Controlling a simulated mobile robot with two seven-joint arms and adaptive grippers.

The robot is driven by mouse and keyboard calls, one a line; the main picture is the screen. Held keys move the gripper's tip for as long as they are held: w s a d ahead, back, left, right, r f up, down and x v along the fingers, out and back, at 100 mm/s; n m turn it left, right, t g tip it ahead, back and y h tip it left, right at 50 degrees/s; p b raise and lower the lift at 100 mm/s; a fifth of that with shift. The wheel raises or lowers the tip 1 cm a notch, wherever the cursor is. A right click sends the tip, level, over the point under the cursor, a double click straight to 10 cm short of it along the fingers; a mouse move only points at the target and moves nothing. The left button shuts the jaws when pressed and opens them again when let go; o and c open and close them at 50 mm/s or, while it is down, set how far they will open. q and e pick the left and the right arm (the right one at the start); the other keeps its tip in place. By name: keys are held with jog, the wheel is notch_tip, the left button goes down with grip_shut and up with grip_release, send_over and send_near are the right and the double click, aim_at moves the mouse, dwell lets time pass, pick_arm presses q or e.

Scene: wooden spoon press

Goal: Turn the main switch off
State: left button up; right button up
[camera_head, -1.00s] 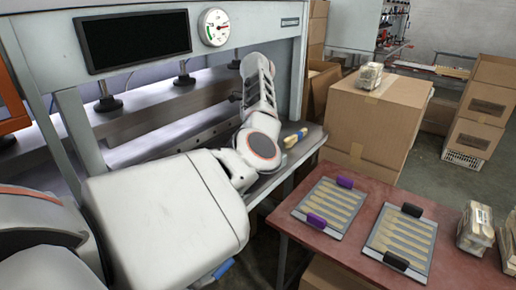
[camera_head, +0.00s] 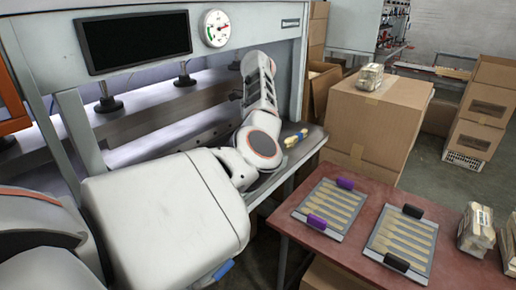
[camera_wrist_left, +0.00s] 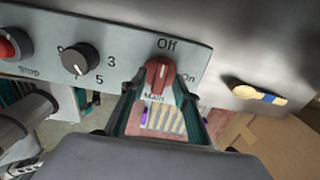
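The main switch is a red rotary knob (camera_wrist_left: 160,75) on the grey control panel (camera_wrist_left: 205,62) in the left wrist view. "Off" is printed above it, "On" to its right and "Main" below. The knob's pale mark appears to point up, toward "Off". My left gripper (camera_wrist_left: 160,82) has its two dark fingers spread, one on each side of the knob. They look slightly apart from it; contact cannot be told for sure. In the head view the switch and left gripper are hidden behind my left arm. My right gripper is in neither view.
Left of the switch are a black numbered dial (camera_wrist_left: 80,60) and a red stop button (camera_wrist_left: 12,45). A blue-banded bundle of wooden pieces (camera_head: 295,138) lies on the press ledge. A red-brown table (camera_head: 350,258) with spoon trays stands right; cardboard boxes (camera_head: 375,120) stand behind.

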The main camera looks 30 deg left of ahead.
pick_arm(q)
notch_tip(320, 180, up, 11)
dwell(0.4)
dwell(0.4)
